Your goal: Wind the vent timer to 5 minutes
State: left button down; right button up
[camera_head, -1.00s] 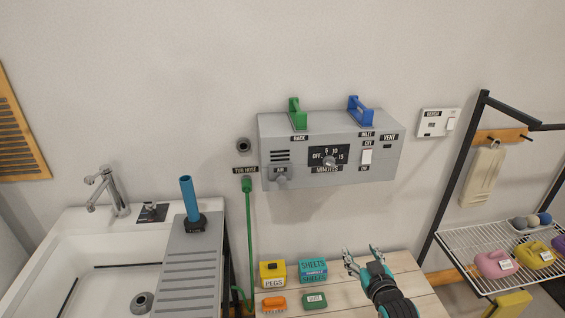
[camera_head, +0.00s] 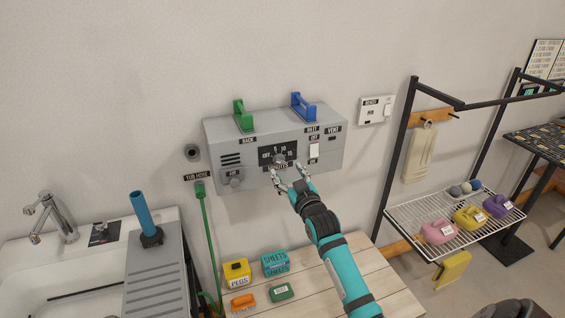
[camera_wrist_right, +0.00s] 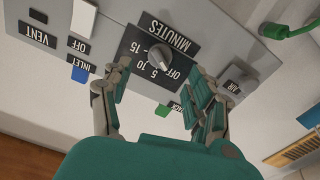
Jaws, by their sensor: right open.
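The vent timer is a grey knob (camera_head: 279,159) on a black dial marked OFF, 5, 10 and 15, on the front of a grey wall panel (camera_head: 226,140). In the right wrist view the knob (camera_wrist_right: 160,57) shows upside down above the gripper; I cannot read its setting surely. My right gripper (camera_head: 288,172) is open just below and in front of the dial. In the right wrist view its two fingers (camera_wrist_right: 156,88) are spread to either side of the knob, with nothing between them. My left gripper is not in view.
A green hose (camera_head: 208,235) hangs at left. Below, a wooden table (camera_head: 355,262) holds a yellow pegs box (camera_head: 237,273) and other small items.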

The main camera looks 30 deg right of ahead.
aim_at(281, 163)
jog(key=x, duration=0.5)
jog(key=shift+p, duration=0.3)
jog(key=c, duration=1.1)
jog(key=shift+c, duration=0.2)
jog(key=m, duration=0.4)
jog(key=shift+m+p, duration=0.3)
jog(key=shift+p, duration=0.1)
jog(key=shift+m, duration=2)
